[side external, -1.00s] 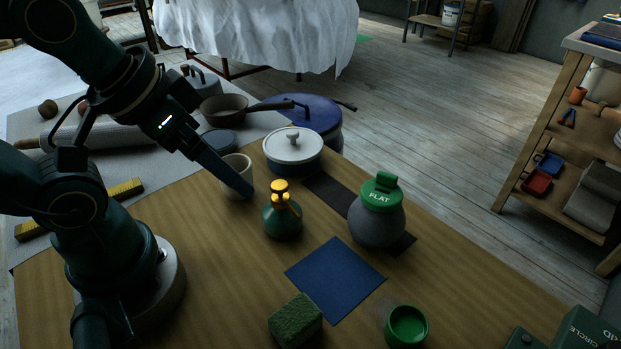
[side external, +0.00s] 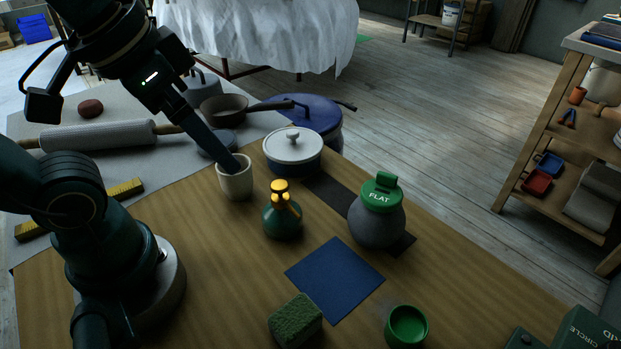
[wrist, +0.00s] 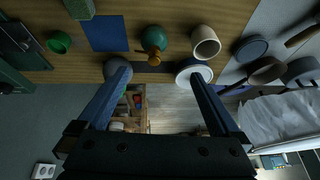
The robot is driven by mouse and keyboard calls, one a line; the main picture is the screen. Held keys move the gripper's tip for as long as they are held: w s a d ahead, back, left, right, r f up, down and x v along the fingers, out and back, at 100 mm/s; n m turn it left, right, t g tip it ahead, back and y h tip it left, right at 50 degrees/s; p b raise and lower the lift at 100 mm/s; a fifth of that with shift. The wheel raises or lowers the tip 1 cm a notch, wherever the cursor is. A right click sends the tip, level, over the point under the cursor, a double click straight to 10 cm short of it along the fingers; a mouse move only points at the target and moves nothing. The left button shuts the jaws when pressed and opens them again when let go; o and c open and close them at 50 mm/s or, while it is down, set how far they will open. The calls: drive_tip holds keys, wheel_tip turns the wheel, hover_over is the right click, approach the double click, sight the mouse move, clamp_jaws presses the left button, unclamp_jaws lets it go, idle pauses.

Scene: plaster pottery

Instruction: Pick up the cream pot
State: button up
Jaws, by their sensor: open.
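The cream pot (side external: 236,182) stands upright on the wooden table, its open mouth facing up. It also shows in the wrist view (wrist: 206,42), at the upper right beyond the right finger. My gripper (side external: 230,166) is tilted down, and its visible finger overlaps the pot's rim at the upper left in the side view. I cannot tell whether it touches. In the wrist view my gripper (wrist: 158,74) has its fingers wide apart with nothing held between them, and the pot is outside that gap.
A white-lidded blue pot (side external: 292,155) stands close right of the cream pot, and a green bottle with a yellow top (side external: 281,217) stands in front. A grey FLAT jar (side external: 377,222), blue square (side external: 335,279), green sponge (side external: 295,321) and rolling pin (side external: 98,135) lie around.

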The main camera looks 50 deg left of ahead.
drive_tip(key=s+a+f+m+g+y, duration=0.4)
drive_tip(key=a+f+m+y, duration=0.1)
drive_tip(key=a+f+m, duration=0.15)
wheel_tip(320, 180, up, 8)
drive_tip(key=m+t+y, duration=0.9)
drive_tip(key=m+t, duration=0.2)
drive_tip(key=m, duration=0.8)
hover_over(232, 182)
drive_tip(key=w, duration=0.1)
drive_tip(key=shift+n+g, duration=0.25)
drive_tip(key=shift+g, duration=0.25)
drive_tip(key=f, duration=1.8)
drive_tip(key=shift+s+a+f, duration=0.2)
drive_tip(key=shift+a+f, duration=0.05)
drive_tip(key=shift+a, duration=0.15)
drive_tip(key=shift+x, duration=2.55)
drive_tip(key=shift+f, duration=0.15)
drive_tip(key=shift+c, duration=0.3)
drive_tip(key=c, duration=1.2)
